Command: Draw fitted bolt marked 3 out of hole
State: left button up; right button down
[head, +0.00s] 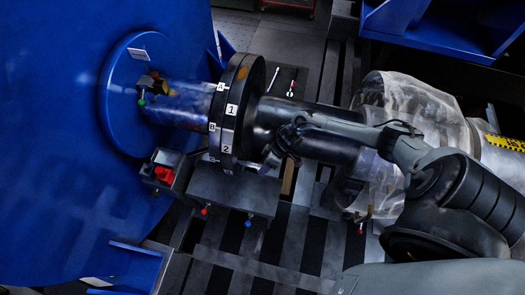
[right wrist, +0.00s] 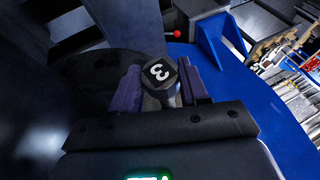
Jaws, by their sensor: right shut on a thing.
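A bolt with a black head marked 3 (right wrist: 158,73) shows between the two fingers of my right gripper (right wrist: 161,87) in the right wrist view. The gripper is shut on it, and a short grey length shows below the head. Whether the bolt sits in a hole cannot be told. In the head view my right gripper (head: 272,156) is beside the dark flange (head: 232,112), on its right side, and the bolt is hidden there. The flange rim bears white labels, including 1 and 2. My left gripper is not in view.
A large blue housing (head: 60,130) fills the left, with a shaft (head: 180,103) running to the flange. A dark shaft (head: 325,117) continues right towards a plastic-wrapped part (head: 385,95). A grey box (head: 235,190) stands below the flange. Tools (head: 292,82) lie behind.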

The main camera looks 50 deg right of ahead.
jog(key=s+p, duration=0.1)
jog(key=s+d+p, duration=0.1)
jog(key=s, duration=0.1)
jog(key=s+d+p, duration=0.1)
jog(key=shift+s+r, duration=0.1)
jog(key=shift+s, duration=0.2)
dwell(0.8)
dwell(0.3)
jog(key=shift+s, duration=0.1)
